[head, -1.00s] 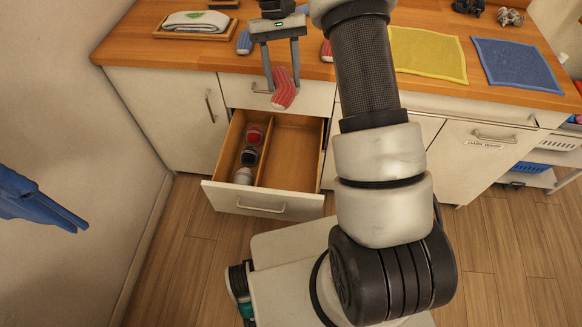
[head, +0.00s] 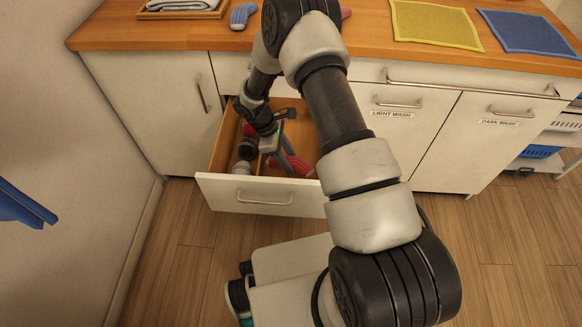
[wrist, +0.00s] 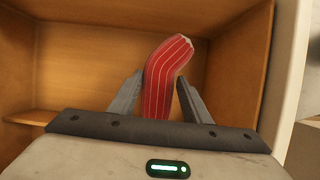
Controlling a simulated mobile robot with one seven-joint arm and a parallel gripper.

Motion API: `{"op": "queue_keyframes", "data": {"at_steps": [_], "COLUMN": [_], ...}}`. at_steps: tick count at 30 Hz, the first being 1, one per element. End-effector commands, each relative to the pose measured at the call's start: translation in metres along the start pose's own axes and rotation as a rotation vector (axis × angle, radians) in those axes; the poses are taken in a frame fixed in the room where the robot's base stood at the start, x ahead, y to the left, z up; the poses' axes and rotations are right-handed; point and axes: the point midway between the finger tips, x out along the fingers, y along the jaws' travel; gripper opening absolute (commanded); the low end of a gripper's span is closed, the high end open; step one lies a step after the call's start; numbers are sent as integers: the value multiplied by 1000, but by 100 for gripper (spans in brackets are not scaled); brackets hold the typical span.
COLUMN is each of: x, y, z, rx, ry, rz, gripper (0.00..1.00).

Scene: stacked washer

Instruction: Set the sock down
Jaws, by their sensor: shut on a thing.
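The red sock with pale stripes (head: 296,166) is held in my gripper, low in the right compartment of the open drawer (head: 262,196). In the wrist view the sock (wrist: 167,78) stands between the two grey fingers, its bent end past the fingertips. My gripper (wrist: 160,82) is shut on it. In the head view my gripper (head: 285,152) is partly hidden by my arm. Whether the sock touches the drawer floor cannot be told.
The drawer's left compartment holds rolled items: a dark one (head: 247,148) and a grey one (head: 241,168) among them. A blue sock (head: 242,15), yellow cloth (head: 435,25) and blue cloth (head: 530,31) lie on the counter. Drawer walls flank my gripper closely.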

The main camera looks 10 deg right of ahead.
Motion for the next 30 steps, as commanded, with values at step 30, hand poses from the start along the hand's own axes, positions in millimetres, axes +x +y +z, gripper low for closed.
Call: {"op": "queue_keyframes", "data": {"at_steps": [30], "x": [76], "y": [0], "z": [-31], "rx": [6], "ry": [-1], "rz": [-1], "gripper": [50]}}
